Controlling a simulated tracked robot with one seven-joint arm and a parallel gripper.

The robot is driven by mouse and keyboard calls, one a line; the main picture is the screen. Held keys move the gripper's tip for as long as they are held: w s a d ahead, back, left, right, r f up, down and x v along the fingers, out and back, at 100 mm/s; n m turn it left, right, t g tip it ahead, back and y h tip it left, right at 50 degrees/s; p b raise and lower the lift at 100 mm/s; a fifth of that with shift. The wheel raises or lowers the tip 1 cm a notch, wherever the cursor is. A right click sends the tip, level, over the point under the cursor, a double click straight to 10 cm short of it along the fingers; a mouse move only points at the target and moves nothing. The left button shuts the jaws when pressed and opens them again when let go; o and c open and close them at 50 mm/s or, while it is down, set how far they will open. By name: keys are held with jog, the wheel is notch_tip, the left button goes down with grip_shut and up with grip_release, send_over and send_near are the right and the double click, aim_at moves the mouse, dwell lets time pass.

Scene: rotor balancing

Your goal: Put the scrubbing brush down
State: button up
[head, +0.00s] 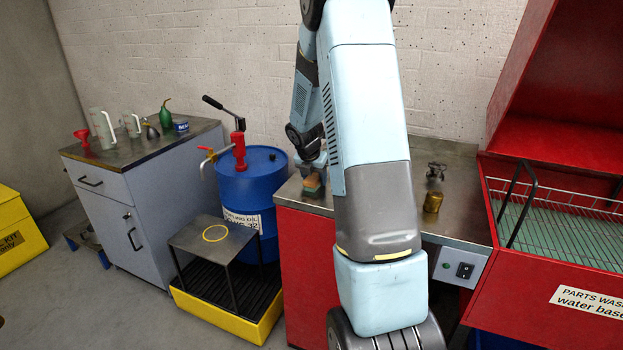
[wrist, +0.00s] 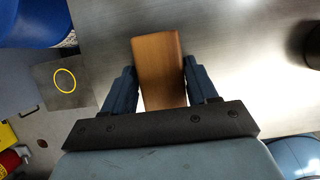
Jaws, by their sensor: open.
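The scrubbing brush (wrist: 159,68) has a plain wooden back and lies between the two fingers of my gripper (wrist: 157,85) in the wrist view. The fingers are open, one on each side of the wood. The brush also shows in the head view (head: 313,185), at the left end of the steel bench top (head: 291,193), under my gripper (head: 314,170). It appears to rest on the bench top. Its bristle side is mostly hidden, and my arm covers much of the bench in the head view.
The red parts washer (head: 555,225) is further right. A blue drum (head: 250,190) with a pump stands left of the bench, beside a small steel stand (head: 213,238).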

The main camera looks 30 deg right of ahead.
jog(key=shift+s+d+f, duration=0.25)
jog(key=shift+s+f, duration=0.05)
jog(key=shift+s, duration=0.1)
jog(key=shift+r, duration=0.15)
jog(key=s+a+r+m, duration=0.3)
jog(key=s+a+r, duration=0.15)
jog(key=r, duration=0.45)
jog(key=s+a+r+m, duration=0.2)
jog(key=s+a+r, duration=0.25)
jog(key=r, duration=0.55)
jog(key=s+a+r+m+t+y, duration=0.1)
jog(key=s+a+r+m, duration=0.1)
jog(key=s+a+m, duration=0.4)
jog(key=s+a+r+m+t+y, duration=0.1)
jog(key=s+a+m, duration=0.6)
jog(key=s+m, duration=0.7)
jog(key=s+r+y, duration=0.1)
jog(key=s+r, duration=0.1)
jog(key=s, duration=0.2)
jog(key=shift+s+a+r+m+t+y, duration=0.2)
jog(key=shift+r+m+t+y, duration=0.1)
jog(key=shift+t, duration=0.1)
jog(key=shift+d, duration=0.1)
jog(key=shift+c, duration=0.3)
